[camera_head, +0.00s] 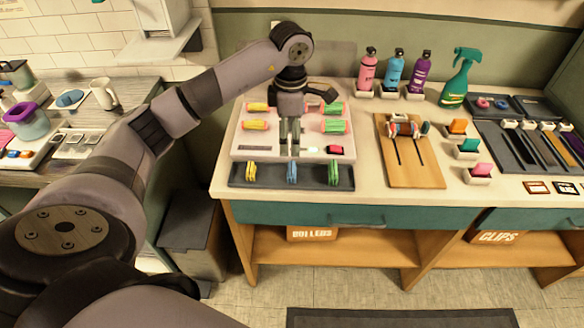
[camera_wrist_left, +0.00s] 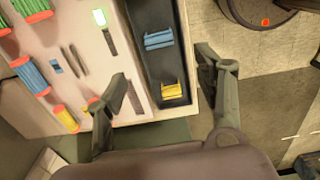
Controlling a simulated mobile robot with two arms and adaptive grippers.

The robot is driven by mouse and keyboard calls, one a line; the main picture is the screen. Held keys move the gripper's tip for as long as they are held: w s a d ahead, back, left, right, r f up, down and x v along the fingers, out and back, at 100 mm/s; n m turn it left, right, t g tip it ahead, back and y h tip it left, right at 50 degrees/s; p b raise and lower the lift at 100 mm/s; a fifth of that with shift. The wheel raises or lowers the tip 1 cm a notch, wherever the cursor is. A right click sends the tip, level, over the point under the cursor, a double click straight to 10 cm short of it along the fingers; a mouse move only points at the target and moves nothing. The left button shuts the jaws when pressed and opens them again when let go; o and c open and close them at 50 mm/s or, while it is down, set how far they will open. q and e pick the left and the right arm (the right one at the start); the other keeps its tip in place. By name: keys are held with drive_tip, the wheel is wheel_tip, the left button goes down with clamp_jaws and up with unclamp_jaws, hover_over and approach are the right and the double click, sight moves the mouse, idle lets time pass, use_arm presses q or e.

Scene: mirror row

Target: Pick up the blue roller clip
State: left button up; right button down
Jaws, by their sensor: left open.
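The blue roller clip (camera_head: 292,172) lies in the middle of a long dark tray (camera_head: 311,182), between a yellow clip (camera_head: 251,172) and a green clip (camera_head: 334,172). In the left wrist view the blue clip (camera_wrist_left: 158,39) lies apart from the yellow clip (camera_wrist_left: 171,89). My left gripper (camera_head: 290,150) is open and empty, pointing down just behind the blue clip in the head view. In the left wrist view its fingers (camera_wrist_left: 161,72) are spread wide, with the tray between and beyond them. My right gripper is in neither view.
Behind the tray, a white board (camera_head: 240,143) holds yellow and green rollers; blue ones (camera_wrist_left: 30,76) show in the wrist view. To the right stand a wooden slotted board (camera_head: 430,175), coloured blocks in holders and several bottles (camera_head: 395,68).

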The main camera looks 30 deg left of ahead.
sight(292, 167)
use_arm(q)
wheel_tip(292, 167, down, 6)
drive_tip(key=shift+f+p, duration=0.25)
drive_tip(key=shift+p, duration=0.45)
wheel_tip(292, 167, down, 5)
drive_tip(key=shift+w+d+r+p, duration=0.1)
drive_tip(key=shift+p, duration=1.1)
drive_tip(key=shift+f, duration=0.3)
drive_tip(key=shift+c, duration=0.5)
drive_tip(key=c, duration=0.9)
drive_tip(key=shift+r, duration=0.1)
